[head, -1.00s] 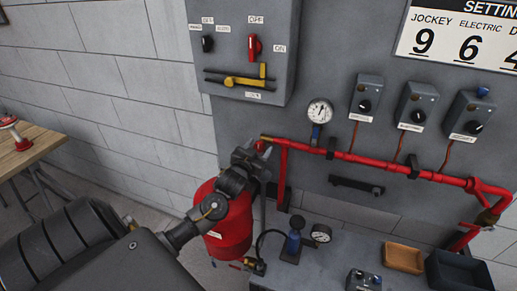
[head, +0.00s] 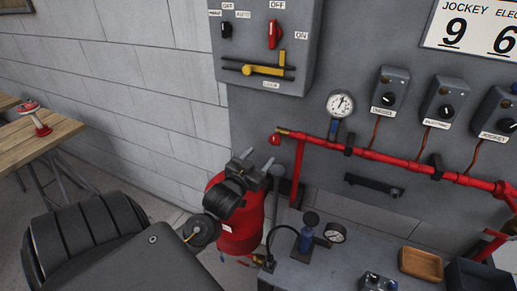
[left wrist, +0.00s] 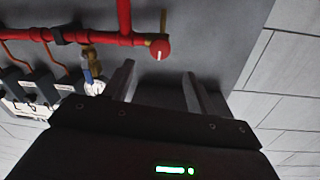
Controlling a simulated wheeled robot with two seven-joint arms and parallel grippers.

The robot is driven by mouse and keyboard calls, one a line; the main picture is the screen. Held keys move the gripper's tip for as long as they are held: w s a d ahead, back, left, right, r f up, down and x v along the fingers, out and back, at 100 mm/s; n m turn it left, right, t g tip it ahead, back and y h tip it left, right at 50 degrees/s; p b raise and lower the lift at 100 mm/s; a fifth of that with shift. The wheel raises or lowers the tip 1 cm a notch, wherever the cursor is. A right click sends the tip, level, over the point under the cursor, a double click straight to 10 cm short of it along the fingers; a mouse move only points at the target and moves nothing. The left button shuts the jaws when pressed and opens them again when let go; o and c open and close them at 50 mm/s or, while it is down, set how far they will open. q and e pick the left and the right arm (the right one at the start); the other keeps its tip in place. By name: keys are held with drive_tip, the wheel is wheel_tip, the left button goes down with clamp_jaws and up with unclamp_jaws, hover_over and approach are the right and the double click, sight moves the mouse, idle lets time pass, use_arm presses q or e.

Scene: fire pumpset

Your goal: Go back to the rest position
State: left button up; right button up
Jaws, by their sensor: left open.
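My left gripper (head: 258,163) is open and empty in the head view, in front of the red tank (head: 243,222) and just below the left end of the red pipe (head: 362,153). In the left wrist view its two fingers (left wrist: 158,82) stand apart with only grey panel between them. The red pipe (left wrist: 82,36) and its round red end piece (left wrist: 159,49) lie beyond the fingertips, apart from them. My right gripper is in neither view.
A grey control box (head: 262,85) with a red switch and yellow handle hangs above. A pressure gauge (head: 340,104) and several small switch boxes (head: 389,92) line the panel. A bench (head: 330,270) holds a blue hand pump (head: 306,238) and wooden tray (head: 421,263). A wooden table (head: 50,138) stands left.

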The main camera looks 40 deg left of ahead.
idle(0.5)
use_arm(q)
drive_tip(key=s+d+f+m+g+h, duration=0.1)
drive_tip(key=s+d+f+g+h, duration=0.1)
drive_tip(key=s+d+f+g, duration=0.4)
drive_tip(key=s+d+f+g+h, duration=0.1)
drive_tip(key=s+d+f, duration=0.25)
drive_tip(key=f, duration=0.45)
drive_tip(key=s+d+f+m+g+h, duration=0.1)
drive_tip(key=s+d+f+g, duration=0.25)
drive_tip(key=s, duration=0.35)
drive_tip(key=s+d+f+m+g+h, duration=0.1)
drive_tip(key=s+d+f+g, duration=0.2)
drive_tip(key=s+d, duration=0.3)
wheel_tip(320, 180, down, 29)
drive_tip(key=s+g+b, duration=0.2)
drive_tip(key=s+b, duration=0.1)
drive_tip(key=s+a+f+b, duration=0.1)
drive_tip(key=s+a+f, duration=0.1)
drive_tip(key=s+f, duration=0.6)
drive_tip(key=s+a+f+b, duration=0.1)
drive_tip(key=s+f, duration=0.7)
drive_tip(key=f, duration=0.2)
drive_tip(key=shift+s+a+f+g, duration=0.15)
drive_tip(key=shift+s+a+g, duration=0.05)
drive_tip(key=shift+a+g, duration=0.2)
